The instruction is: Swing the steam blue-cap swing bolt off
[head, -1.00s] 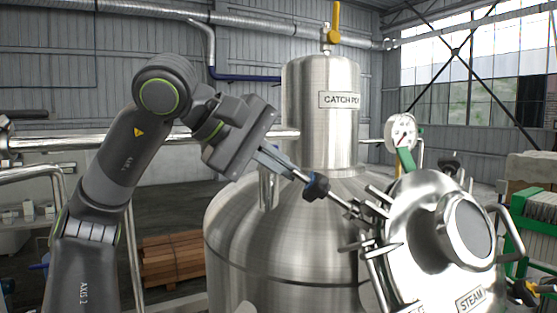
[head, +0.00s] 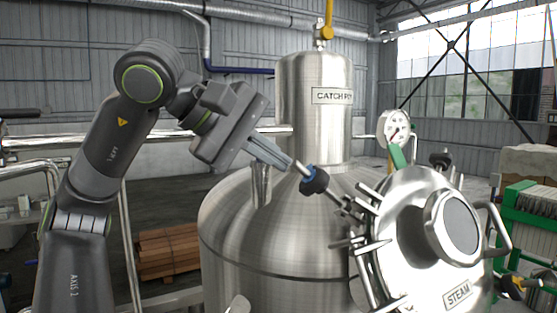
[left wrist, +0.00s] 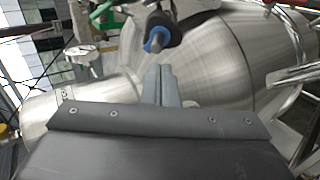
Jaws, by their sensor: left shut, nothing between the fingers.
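The swing bolt's dark knob with a blue cap (head: 314,180) is on a rod that slants down right to the round steel hatch (head: 405,265) with the STEAM label (head: 457,294). The rod sticks out from the hatch rim towards the upper left. My left gripper (head: 294,168) is shut and empty, its fingertips close to the knob's upper left side. The left wrist view shows the closed fingers (left wrist: 160,75) below the knob and blue cap (left wrist: 157,38). I cannot tell whether they touch. My right gripper is not in view.
The large steel tank (head: 235,230) lies behind the bolt, with the CATCH POT vessel (head: 315,125) above it. A pressure gauge (head: 394,127) and a green-handled part (head: 397,157) stand above the hatch. Other clamps (head: 352,243) line the hatch's left rim.

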